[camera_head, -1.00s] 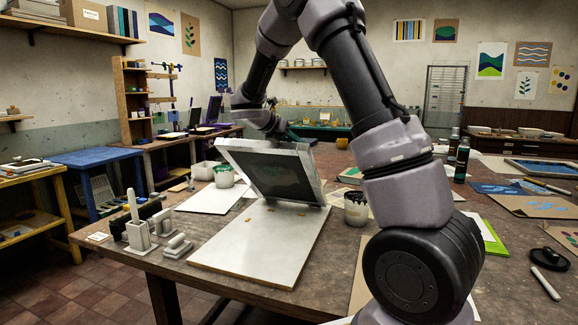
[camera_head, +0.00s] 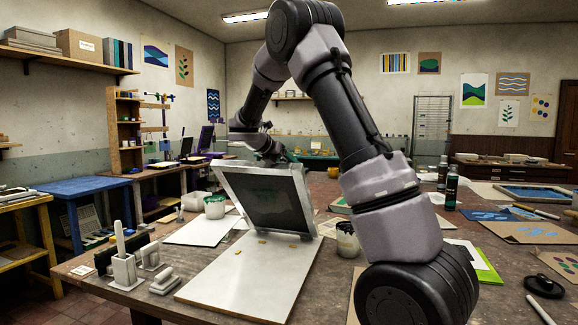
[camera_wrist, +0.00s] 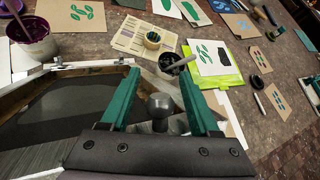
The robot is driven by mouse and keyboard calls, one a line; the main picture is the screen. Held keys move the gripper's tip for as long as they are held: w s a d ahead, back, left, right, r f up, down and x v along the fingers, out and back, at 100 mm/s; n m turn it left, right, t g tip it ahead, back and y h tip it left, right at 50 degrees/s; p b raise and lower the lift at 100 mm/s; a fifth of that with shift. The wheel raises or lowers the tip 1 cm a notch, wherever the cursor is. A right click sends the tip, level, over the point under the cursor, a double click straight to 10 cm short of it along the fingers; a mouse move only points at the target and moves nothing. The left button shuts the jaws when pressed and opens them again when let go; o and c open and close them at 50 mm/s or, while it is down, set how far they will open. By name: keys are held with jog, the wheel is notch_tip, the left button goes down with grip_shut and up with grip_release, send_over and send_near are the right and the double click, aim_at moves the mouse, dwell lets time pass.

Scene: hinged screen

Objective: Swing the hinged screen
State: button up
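The hinged screen (camera_head: 265,200), a pale metal frame with dark mesh, stands tilted up over the far end of a white base board (camera_head: 250,275). In the wrist view, the screen's dark mesh (camera_wrist: 65,105) fills the left side. My gripper (camera_wrist: 160,78) has green fingers spread apart, with a grey round knob (camera_wrist: 160,104) between them. Gaps show on both sides of the knob. In the head view, my wrist is behind the screen's top edge, and the fingers are hidden there.
An ink pot (camera_head: 347,240) stands right of the screen and a white tub (camera_head: 215,207) behind its left. Squeegee-like tools in a holder (camera_head: 124,268) are at the board's left. Papers and a green folder (camera_head: 487,264) lie at the right.

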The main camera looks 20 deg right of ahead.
jog(key=v, duration=1)
jog(key=shift+s+a+r, duration=0.15)
jog(key=shift+a+r, duration=0.05)
jog(key=shift+a, duration=0.1)
jog(key=s+d+m+g+y, duration=0.1)
jog(key=s+d+m+y, duration=0.2)
jog(key=s+m, duration=0.4)
jog(key=s+d+m+g+y, duration=0.1)
jog(key=s+d+m+y, duration=0.3)
jog(key=s, duration=0.5)
jog(key=s+a+m+t+y, duration=0.2)
jog(key=s+a+m, duration=0.1)
jog(key=s+m, duration=0.6)
jog(key=s+a+m+t+y, duration=0.2)
jog(key=s+a+m+y, duration=0.1)
jog(key=s+m, duration=0.6)
jog(key=shift+s+a+m, duration=0.15)
jog(key=shift+s+m, duration=0.15)
jog(key=shift+m, duration=0.5)
